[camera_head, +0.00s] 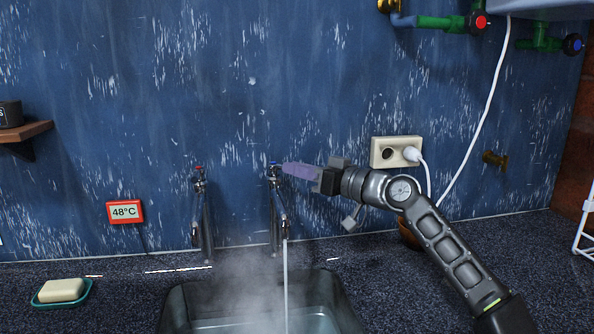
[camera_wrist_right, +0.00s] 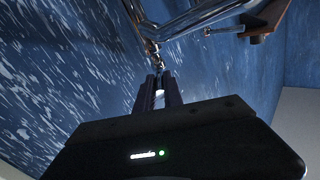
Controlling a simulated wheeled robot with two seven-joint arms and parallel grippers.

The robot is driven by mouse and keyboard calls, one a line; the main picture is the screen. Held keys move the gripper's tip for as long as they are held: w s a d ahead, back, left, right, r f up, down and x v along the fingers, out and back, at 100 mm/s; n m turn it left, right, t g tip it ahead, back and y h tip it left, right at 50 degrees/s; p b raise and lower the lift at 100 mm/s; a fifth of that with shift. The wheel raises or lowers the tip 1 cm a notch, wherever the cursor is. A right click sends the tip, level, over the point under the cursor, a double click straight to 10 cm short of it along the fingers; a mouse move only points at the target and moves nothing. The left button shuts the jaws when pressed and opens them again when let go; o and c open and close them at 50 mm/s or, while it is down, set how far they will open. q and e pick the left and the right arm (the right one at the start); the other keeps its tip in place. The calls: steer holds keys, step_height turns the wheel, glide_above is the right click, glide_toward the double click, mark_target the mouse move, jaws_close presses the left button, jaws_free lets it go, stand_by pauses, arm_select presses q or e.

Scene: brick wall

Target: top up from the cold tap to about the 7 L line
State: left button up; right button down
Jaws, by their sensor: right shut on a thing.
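The cold tap (camera_head: 277,208), with a blue mark on top, stands on the wall side of the sink. A thin stream of water (camera_head: 286,275) runs from its spout. My right gripper (camera_head: 284,168) reaches in from the right and is shut on the cold tap's handle. In the right wrist view, its fingers (camera_wrist_right: 160,92) close at the tap's top (camera_wrist_right: 155,55). The sink (camera_head: 345,305) holds water (camera_head: 310,323) under steam. No litre lines can be made out. My left gripper is out of view.
The hot tap (camera_head: 202,215), with a red mark, is left of the cold tap. A red display (camera_head: 125,212) reads 48°C. A soap dish (camera_head: 45,302) with soap is at the lower left. A socket (camera_head: 388,153) with a plug is above my right arm.

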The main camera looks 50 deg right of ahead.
steer(key=c, duration=1.5)
jaws_free()
steer(key=shift+r, duration=0.1)
steer(key=shift+o, duration=0.2)
steer(key=s, duration=0.7)
steer(key=shift+s+b, duration=0.4)
steer(key=shift+b, duration=0.05)
